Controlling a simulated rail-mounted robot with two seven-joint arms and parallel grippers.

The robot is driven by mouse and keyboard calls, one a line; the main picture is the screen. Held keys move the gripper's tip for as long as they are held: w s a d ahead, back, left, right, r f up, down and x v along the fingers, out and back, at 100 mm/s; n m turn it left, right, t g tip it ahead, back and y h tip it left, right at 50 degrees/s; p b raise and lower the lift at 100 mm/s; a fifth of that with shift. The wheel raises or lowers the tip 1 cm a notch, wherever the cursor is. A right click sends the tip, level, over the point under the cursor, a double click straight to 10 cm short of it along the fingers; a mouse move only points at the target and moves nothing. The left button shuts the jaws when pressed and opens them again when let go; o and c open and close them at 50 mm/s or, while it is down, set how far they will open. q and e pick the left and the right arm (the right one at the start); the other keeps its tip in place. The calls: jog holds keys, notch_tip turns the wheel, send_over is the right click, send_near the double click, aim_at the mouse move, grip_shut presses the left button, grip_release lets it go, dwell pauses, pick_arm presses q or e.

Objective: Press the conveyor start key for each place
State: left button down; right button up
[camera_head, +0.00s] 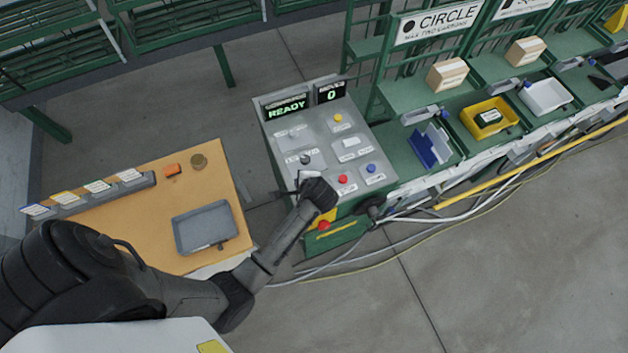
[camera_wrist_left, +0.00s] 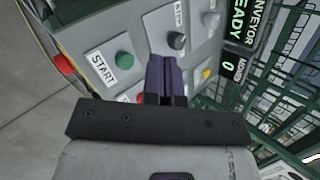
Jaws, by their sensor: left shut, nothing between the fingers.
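The grey control console (camera_head: 290,133) stands in the middle of the head view. Its displays read READY (camera_head: 286,109) and 0 (camera_head: 331,93). My left gripper (camera_head: 314,188) is over the front left part of its panel. In the left wrist view the closed fingers (camera_wrist_left: 161,62) are empty and point at the panel between the green start key (camera_wrist_left: 124,60) and a black knob (camera_wrist_left: 177,40). The START label (camera_wrist_left: 102,68) lies beside the key. The fingers are beside the key, not over it; contact with the panel cannot be told. My gripper hides the key in the head view.
Yellow (camera_head: 338,118), blue (camera_head: 371,167) and red (camera_head: 343,179) buttons share the panel. A red stop button (camera_head: 323,225) is on the console's front. Right are shelves with a yellow bin (camera_head: 470,121) and boxes. Left is a wooden table (camera_head: 143,232) with a grey tray (camera_head: 183,236).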

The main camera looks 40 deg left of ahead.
pick_arm(q)
jog(key=w+m, duration=0.1)
jog(key=w+m+y, duration=0.1)
jog(key=w, duration=0.2)
jog(key=shift+w+d+m, duration=0.2)
jog(key=shift+d+m, duration=0.2)
notch_tip(320, 180, down, 6)
jog(key=b, duration=0.8)
jog(key=shift+f, duration=0.25)
jog(key=shift+f+b, duration=0.5)
jog(key=shift+f, duration=0.55)
dwell(0.6)
